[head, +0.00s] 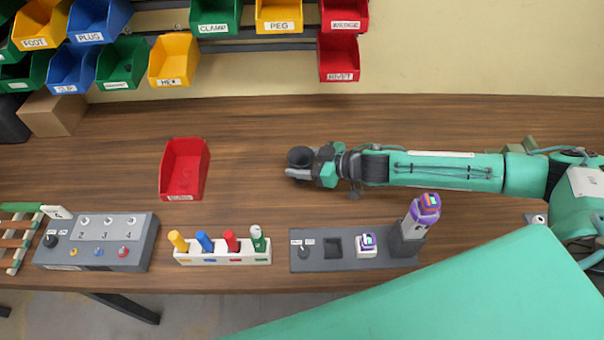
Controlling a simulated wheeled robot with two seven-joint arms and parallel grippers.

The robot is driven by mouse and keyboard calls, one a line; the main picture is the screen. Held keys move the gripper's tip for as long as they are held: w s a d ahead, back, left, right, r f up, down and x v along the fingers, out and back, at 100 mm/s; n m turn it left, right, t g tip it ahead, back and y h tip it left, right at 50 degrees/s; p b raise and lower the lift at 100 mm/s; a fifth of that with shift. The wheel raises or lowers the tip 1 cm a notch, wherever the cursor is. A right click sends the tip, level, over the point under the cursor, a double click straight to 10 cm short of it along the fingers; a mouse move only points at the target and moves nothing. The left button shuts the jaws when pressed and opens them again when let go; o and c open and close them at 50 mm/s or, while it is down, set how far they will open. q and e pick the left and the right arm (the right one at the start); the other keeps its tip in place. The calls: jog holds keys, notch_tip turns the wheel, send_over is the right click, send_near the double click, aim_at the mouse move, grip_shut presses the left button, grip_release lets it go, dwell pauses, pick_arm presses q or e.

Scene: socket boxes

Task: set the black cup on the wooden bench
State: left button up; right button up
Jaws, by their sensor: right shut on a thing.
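The black cup (299,155) is at the tip of my right gripper (300,169), near the middle of the head view. My right arm reaches in from the right, and its gripper is shut on the cup. The cup's dark round opening faces up toward the camera. Its lower part is hidden by the gripper. The wooden bench (250,115) spreads beneath it; I cannot tell whether the cup touches the bench top. My left gripper is not in view.
A red bin (184,170) stands left of the cup. Along the front edge are a grey switch box (97,242), a white rack with coloured pegs (222,256) and a dark socket box (340,250). Labelled bins hang behind. The bench behind the cup is clear.

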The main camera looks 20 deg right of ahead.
jog(key=shift+f, duration=2.55)
jog(key=o, duration=0.9)
jog(key=shift+f, duration=0.1)
jog(key=shift+b+v, duration=1.2)
jog(key=shift+v, duration=4.85)
